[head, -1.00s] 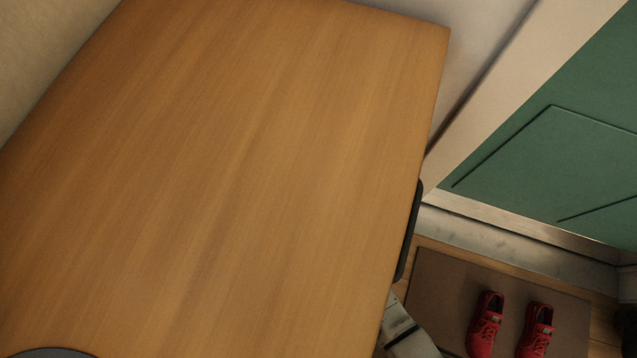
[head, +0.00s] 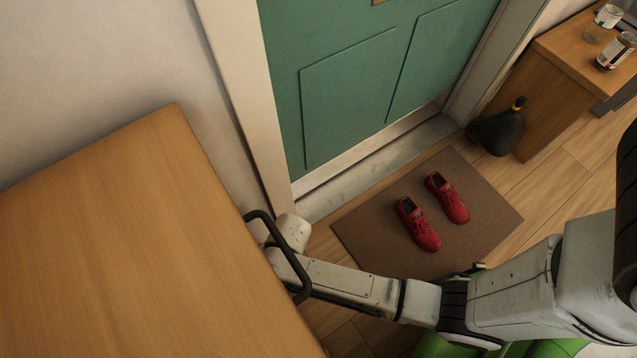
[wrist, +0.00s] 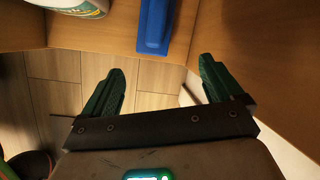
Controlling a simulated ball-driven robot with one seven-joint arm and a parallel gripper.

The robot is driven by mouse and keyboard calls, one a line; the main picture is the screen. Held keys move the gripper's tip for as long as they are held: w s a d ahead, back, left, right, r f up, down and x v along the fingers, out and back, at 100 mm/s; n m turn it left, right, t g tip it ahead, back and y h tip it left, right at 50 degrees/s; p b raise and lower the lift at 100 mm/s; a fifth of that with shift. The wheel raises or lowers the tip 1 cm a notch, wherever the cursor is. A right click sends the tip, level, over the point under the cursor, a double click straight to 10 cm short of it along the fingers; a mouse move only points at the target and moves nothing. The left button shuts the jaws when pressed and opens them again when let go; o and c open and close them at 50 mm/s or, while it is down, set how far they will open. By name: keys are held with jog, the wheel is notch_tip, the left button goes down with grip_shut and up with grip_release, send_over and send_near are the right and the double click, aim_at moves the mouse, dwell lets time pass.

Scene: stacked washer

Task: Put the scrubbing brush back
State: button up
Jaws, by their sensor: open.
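A blue elongated object (wrist: 155,24) shows at the top of the wrist view, lying across the edge of a wooden board; I cannot tell whether it is the scrubbing brush, as no bristles show. My gripper (wrist: 161,72) is open, with nothing between its two green fingers. The blue object is just beyond the fingertips, roughly in line with the gap and apart from them. In the head view my arm reaches down behind the wooden cabinet on the left, so the gripper is hidden there.
The wooden cabinet top (head: 110,240) is bare, with a dark handle (head: 272,250) beside my arm. A wooden side panel (wrist: 265,60) stands close right of the gripper. Red shoes (head: 419,224) lie on a brown mat (head: 365,238) before the green door (head: 350,90).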

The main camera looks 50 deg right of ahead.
jog(key=s+d+r+n+h, duration=0.2)
jog(key=s+d+r+n, duration=0.3)
jog(key=d+r+n, duration=0.3)
jog(key=s+d+r+n+h, duration=0.1)
jog(key=s+d+r+n, duration=0.5)
jog(key=d, duration=0.5)
notch_tip(320, 180, up, 3)
jog(key=n, duration=0.3)
jog(key=shift+s+d+f+g+h, duration=0.2)
jog(key=shift+s+d+g+h, duration=0.1)
jog(key=shift+h, duration=0.1)
jog(key=shift+a, duration=0.1)
notch_tip(320, 180, up, 30)
jog(key=p, duration=2.9)
jog(key=shift+f+p, duration=0.2)
jog(key=shift+p, duration=0.15)
